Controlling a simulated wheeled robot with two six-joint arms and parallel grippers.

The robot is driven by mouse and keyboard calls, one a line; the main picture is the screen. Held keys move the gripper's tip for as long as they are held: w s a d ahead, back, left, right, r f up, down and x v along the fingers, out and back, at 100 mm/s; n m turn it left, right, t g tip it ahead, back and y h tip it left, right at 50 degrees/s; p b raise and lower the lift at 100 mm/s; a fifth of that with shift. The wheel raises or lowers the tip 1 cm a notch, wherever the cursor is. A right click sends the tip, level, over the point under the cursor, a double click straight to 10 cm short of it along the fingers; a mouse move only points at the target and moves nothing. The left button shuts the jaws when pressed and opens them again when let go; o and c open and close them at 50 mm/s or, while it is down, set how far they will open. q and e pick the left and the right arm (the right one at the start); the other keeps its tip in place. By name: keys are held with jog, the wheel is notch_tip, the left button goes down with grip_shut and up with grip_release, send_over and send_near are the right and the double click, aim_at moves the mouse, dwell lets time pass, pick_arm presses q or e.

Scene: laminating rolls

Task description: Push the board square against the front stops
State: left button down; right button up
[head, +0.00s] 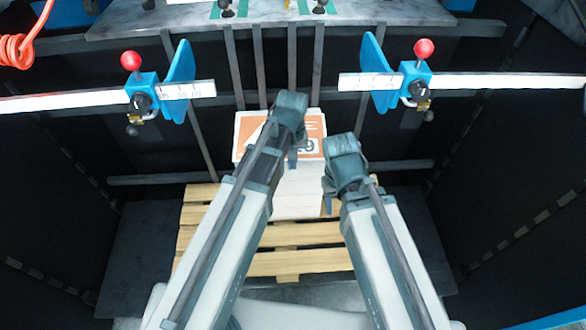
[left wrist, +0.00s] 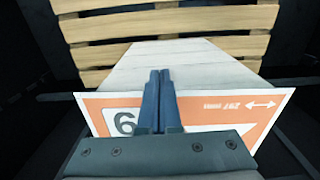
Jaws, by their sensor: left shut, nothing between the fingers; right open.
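The board (head: 313,124), white with an orange print, lies on top of a pale stack (head: 297,199) on a wooden pallet. It also shows in the left wrist view (left wrist: 227,108), with its near edge looking slightly slanted. Upright dark bars (head: 260,70), which look like the front stops, stand behind it. Contact between board and bars is hard to tell. My left gripper (head: 293,158) is shut and empty over the board, its closed fingers (left wrist: 160,102) covering part of the print. Touch is unclear. My right gripper (head: 328,200) is open beside the stack's right side, its fingers partly hidden.
Blue side guides with red knobs stand on white rulers at left (head: 180,68) and right (head: 377,80), both apart from the board. The wooden pallet (head: 290,263) lies below, on a dark floor. A pale table (head: 270,12) is at the back.

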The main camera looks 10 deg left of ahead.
pick_arm(q)
jog(key=shift+w+a, duration=0.15)
jog(key=shift+w, duration=0.5)
jog(key=shift+w+a, duration=0.15)
jog(key=shift+w, duration=0.5)
jog(key=shift+s, duration=0.1)
jog(key=shift+s, duration=0.1)
jog(key=s+r+p, duration=0.3)
jog(key=r+p, duration=0.7)
jog(key=shift+s+d, duration=0.35)
jog(key=shift+d, duration=0.1)
pick_arm(e)
notch_tip(320, 180, up, 10)
jog(key=d, duration=0.1)
jog(key=shift+s+d, duration=0.25)
jog(key=shift+s, duration=0.05)
